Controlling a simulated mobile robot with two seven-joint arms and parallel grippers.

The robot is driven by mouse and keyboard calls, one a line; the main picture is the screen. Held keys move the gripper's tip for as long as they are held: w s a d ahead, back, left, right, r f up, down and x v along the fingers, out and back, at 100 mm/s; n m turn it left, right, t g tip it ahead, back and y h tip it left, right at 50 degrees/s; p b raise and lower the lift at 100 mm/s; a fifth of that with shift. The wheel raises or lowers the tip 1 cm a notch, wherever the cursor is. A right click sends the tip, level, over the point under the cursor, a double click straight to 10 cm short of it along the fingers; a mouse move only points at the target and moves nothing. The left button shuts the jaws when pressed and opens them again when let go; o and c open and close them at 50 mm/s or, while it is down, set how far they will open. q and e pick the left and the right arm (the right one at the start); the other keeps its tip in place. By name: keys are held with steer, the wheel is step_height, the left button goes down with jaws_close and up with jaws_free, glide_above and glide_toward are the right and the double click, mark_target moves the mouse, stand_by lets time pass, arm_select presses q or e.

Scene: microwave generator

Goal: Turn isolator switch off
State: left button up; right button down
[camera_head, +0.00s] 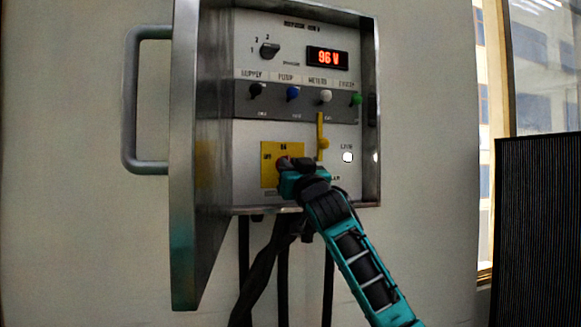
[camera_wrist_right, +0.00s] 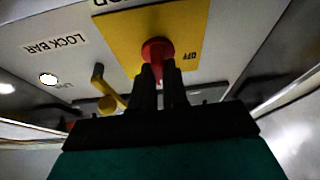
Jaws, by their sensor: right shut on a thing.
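The isolator switch is a red knob (camera_wrist_right: 157,50) on a yellow plate, seen in the right wrist view. In the head view my right gripper (camera_head: 287,165) covers most of the knob and the plate's lower right. My left gripper is not in view.
A yellow lock bar (camera_head: 321,138) stands right of the plate, close to my gripper. The open cabinet door (camera_head: 184,150) with a grey handle (camera_head: 130,100) is at left.

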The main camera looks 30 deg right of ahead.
steer(key=n+y+p, duration=0.1)
steer(key=n, duration=0.2)
steer(key=shift+d+r+n+y, duration=0.1)
steer(key=shift+d+n+y, duration=0.05)
steer(key=shift+n+y, duration=0.25)
steer(key=n+y, duration=0.2)
steer(key=n, duration=0.2)
steer(key=shift+d+p, duration=0.1)
steer(key=shift+p, duration=0.25)
steer(key=n+g+y, duration=0.1)
steer(key=n, duration=0.3)
steer(key=n+g+y, duration=0.1)
steer(key=n+y, duration=0.1)
steer(key=n, duration=0.1)
steer(key=shift+s+d+r+n, duration=0.1)
steer(key=shift+n, duration=0.3)
steer(key=n+g, duration=0.1)
steer(key=n, duration=0.2)
steer(key=n+g+y, duration=0.1)
steer(key=n, duration=0.2)
steer(key=shift+n, duration=0.3)
steer(key=c, duration=1.1)
jaws_free()
steer(key=shift+c, duration=0.2)
